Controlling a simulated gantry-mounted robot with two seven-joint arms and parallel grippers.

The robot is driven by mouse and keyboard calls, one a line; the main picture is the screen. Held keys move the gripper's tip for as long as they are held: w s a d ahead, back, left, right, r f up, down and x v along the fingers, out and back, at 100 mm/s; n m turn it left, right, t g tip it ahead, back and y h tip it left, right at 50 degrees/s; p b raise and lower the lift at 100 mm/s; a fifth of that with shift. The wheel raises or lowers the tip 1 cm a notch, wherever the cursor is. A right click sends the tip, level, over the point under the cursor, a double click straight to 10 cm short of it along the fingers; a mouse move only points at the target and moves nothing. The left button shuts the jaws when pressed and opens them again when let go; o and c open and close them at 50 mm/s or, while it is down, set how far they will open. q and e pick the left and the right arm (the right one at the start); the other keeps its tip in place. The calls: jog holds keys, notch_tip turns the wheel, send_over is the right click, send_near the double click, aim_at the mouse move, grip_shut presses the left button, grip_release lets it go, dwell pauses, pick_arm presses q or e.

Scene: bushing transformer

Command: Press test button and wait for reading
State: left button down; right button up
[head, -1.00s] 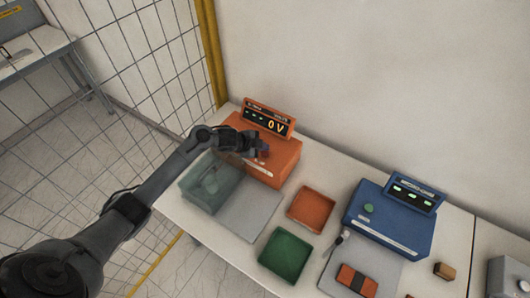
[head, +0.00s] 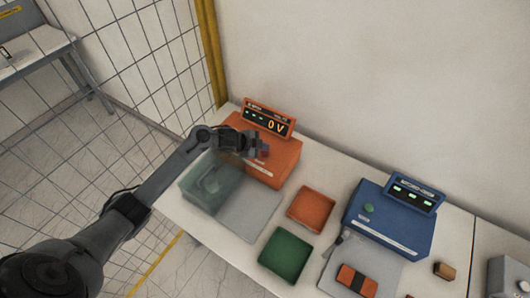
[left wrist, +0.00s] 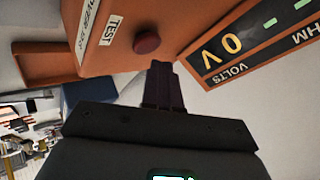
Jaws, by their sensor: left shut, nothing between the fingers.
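The orange tester (head: 283,163) stands at the back left of the table. Its display (head: 268,121) reads 0 V, and the same display shows in the left wrist view (left wrist: 232,42). A round dark red button (left wrist: 146,42) sits on the orange housing beside a TEST label (left wrist: 113,31). My left gripper (head: 262,149) is over the tester's top. In the left wrist view its fingers (left wrist: 161,68) are together and empty, with the tips just below the button in the picture. I cannot tell whether they touch it. My right gripper is not in view.
An orange tray (head: 311,209) and a green tray (head: 286,254) lie in front. A blue device (head: 388,222) with a green button stands to the right. A wall is behind.

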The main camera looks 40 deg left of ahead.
pick_arm(q)
jog(key=shift+f, duration=0.15)
jog(key=shift+f, duration=0.3)
jog(key=shift+f, duration=0.1)
dwell(0.5)
jog(key=shift+f+b, duration=0.4)
jog(key=shift+b, duration=0.05)
jog(key=shift+r, duration=0.15)
dwell(0.5)
jog(key=shift+r+p, duration=0.8)
jog(key=shift+p, duration=0.2)
